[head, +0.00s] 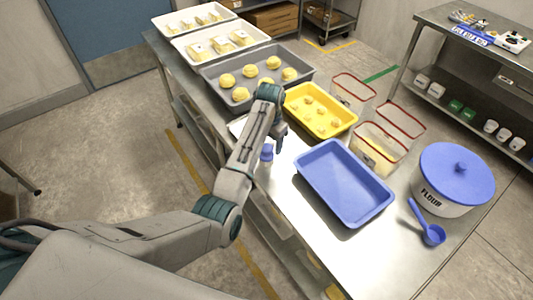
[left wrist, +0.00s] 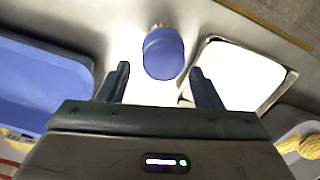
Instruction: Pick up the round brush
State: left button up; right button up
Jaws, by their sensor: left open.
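The round brush (head: 267,153) shows as a small blue upright piece on the steel table, just right of my left forearm and partly hidden by it. In the left wrist view its round blue top (left wrist: 163,55) lies ahead of and between the fingertips, with a pale edge behind it. My left gripper (head: 279,138) hangs over the table near the brush; in the wrist view its two fingers (left wrist: 160,80) are apart with nothing between them. I cannot tell the exact height gap. My right gripper is not in view.
A white tray (left wrist: 237,75) lies close beside the brush. A blue tray (head: 344,185) is to the right, a yellow tray with dough (head: 345,125) behind. Clear bins, a flour tub (head: 455,180) and a blue scoop (head: 431,233) stand farther right. The table's front right is bare.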

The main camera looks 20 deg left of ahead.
aim_at(267, 154)
pick_arm(q)
jog(key=f+p, duration=0.1)
jog(key=f, duration=0.2)
jog(key=s+f+p, duration=0.1)
jog(key=shift+a+f+p, duration=0.3)
jog(key=shift+a+f, duration=0.05)
jog(key=shift+a, duration=0.05)
jog(key=shift+f, duration=0.35)
jog(key=c, duration=0.7)
